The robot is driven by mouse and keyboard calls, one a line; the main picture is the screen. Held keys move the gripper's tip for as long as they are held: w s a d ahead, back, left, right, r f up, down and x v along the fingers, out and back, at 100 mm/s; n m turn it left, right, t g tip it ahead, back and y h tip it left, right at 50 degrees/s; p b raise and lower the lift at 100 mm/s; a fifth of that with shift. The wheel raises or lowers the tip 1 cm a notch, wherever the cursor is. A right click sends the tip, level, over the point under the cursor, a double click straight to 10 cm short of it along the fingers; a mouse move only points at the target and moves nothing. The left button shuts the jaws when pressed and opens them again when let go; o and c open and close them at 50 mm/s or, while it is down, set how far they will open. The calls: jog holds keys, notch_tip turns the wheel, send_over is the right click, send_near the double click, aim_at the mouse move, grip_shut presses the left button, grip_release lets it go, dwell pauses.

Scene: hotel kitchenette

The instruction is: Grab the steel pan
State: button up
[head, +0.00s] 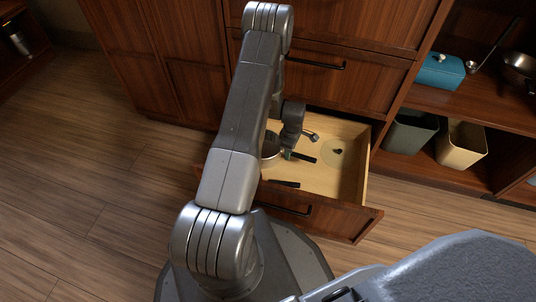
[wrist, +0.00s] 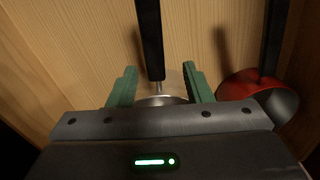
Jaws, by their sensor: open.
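The steel pan (head: 270,149) lies in the open drawer, partly hidden behind my arm in the head view. In the wrist view its shiny rim (wrist: 160,100) shows between my green fingers, mostly covered by the gripper body. Its black handle (wrist: 149,40) runs from the rim to the top of the picture. My gripper (wrist: 159,68) is open, with one finger on each side of the handle's lower end. I see gaps on both sides and no contact. In the head view my gripper (head: 288,154) is low over the drawer.
A red pan (wrist: 258,95) with a black handle lies right of the steel pan in the wrist view. The wooden drawer (head: 345,180) has walls around them and a pale round item (head: 335,151) at its right. Shelves with a blue box (head: 441,71) and bins (head: 461,144) stand right.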

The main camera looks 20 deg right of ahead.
jog(key=f+b, duration=0.1)
jog(key=f, duration=0.1)
jog(key=f+b, duration=0.1)
jog(key=f, duration=0.2)
jog(key=shift+w+d+f, duration=0.1)
jog(key=shift+w+d, duration=0.05)
jog(key=shift+w, duration=0.05)
jog(key=shift+c, duration=0.3)
grip_shut()
dwell(0.9)
